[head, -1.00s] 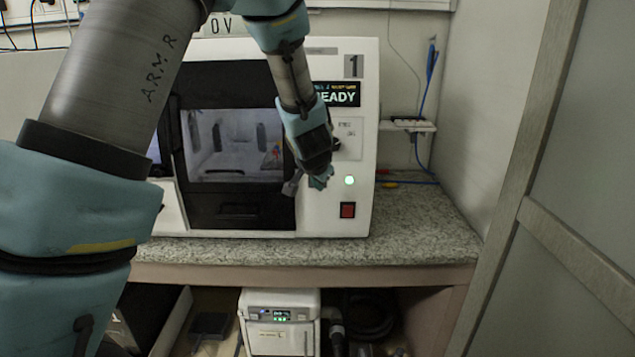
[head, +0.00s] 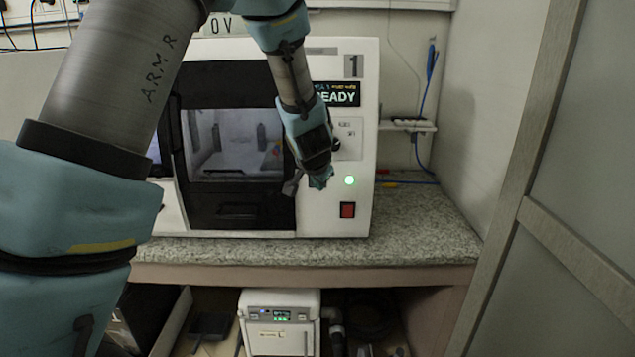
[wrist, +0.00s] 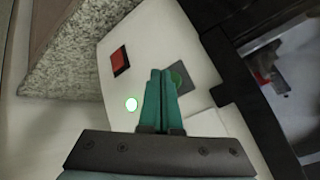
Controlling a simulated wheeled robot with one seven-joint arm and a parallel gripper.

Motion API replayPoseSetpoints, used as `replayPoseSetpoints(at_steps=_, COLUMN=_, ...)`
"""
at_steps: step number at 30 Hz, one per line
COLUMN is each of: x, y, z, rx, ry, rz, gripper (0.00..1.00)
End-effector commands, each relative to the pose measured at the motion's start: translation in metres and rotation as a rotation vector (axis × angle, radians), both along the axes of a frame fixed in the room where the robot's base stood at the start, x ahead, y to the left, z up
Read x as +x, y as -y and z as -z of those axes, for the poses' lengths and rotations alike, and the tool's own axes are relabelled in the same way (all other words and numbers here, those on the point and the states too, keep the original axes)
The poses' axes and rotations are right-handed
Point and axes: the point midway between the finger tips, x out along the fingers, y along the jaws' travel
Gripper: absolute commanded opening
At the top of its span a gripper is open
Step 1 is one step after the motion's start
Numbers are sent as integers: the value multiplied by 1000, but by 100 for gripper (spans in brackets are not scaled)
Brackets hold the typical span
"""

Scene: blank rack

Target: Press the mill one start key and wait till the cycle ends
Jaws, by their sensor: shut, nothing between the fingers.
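Mill one (head: 375,120) is the white machine marked 1 on the bench. Its display (head: 345,94) reads READY, and its dark-framed window door (head: 235,200) looks shut. My gripper (head: 320,182) is shut and empty at the front panel, left of a lit green round light (head: 349,181). In the wrist view my closed teal fingertips (wrist: 160,74) partly cover a green round key (wrist: 177,78) on a grey plate. The lit light (wrist: 131,104) is left of them. I cannot tell whether the fingertips touch the key. In the head view that key is hidden by my gripper.
A red switch (head: 347,210) is below the lit light. A white box unit (head: 280,335) is under the bench. A grey-framed panel (head: 575,235) bounds the right side.

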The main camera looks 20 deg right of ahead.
Motion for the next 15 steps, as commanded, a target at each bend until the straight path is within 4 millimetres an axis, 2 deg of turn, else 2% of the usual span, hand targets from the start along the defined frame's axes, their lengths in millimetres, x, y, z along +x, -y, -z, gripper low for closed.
replayPoseSetpoints(at_steps=15, x=8, y=4, z=0, rx=0, ry=0, rz=0, gripper=0)
